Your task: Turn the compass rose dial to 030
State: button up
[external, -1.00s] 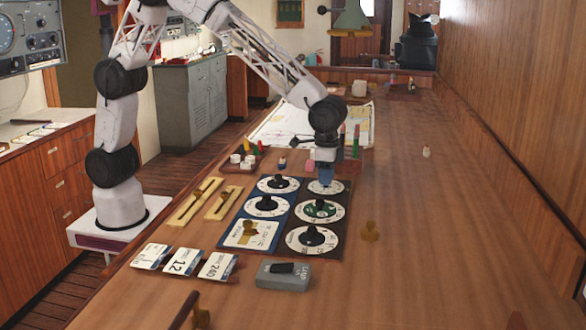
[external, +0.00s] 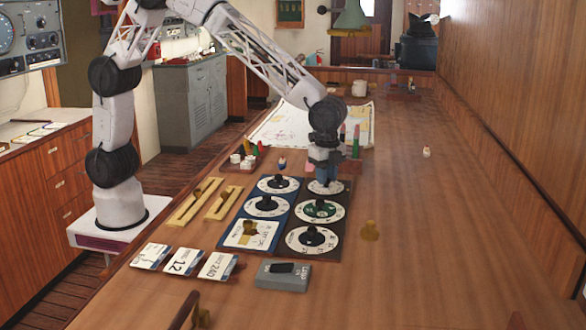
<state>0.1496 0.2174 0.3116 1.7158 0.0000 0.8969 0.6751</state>
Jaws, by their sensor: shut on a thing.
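My gripper (external: 326,178) points down at the far dial (external: 317,191) of the dark right-hand panel. It is shut on that dial's knob, which the fingers hide. The dial is a white disc with dark marks too small to read. Nearer on the same panel are a dial with a green centre (external: 314,216) and a larger white dial (external: 298,241), each with a black knob. I cannot tell from the markings which disc is the compass rose.
The blue panel (external: 283,214) beside it carries two more black-knobbed dials and a brass-handled plate. Brass sliders (external: 198,201), number cards (external: 183,260) and a grey switch box (external: 268,283) lie nearby. The right of the table is clear apart from small items.

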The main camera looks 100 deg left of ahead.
dwell(0.3)
jog(key=o, duration=0.9)
jog(key=shift+o, duration=0.2)
jog(key=shift+r, duration=0.1)
jog(key=shift+r, duration=3.85)
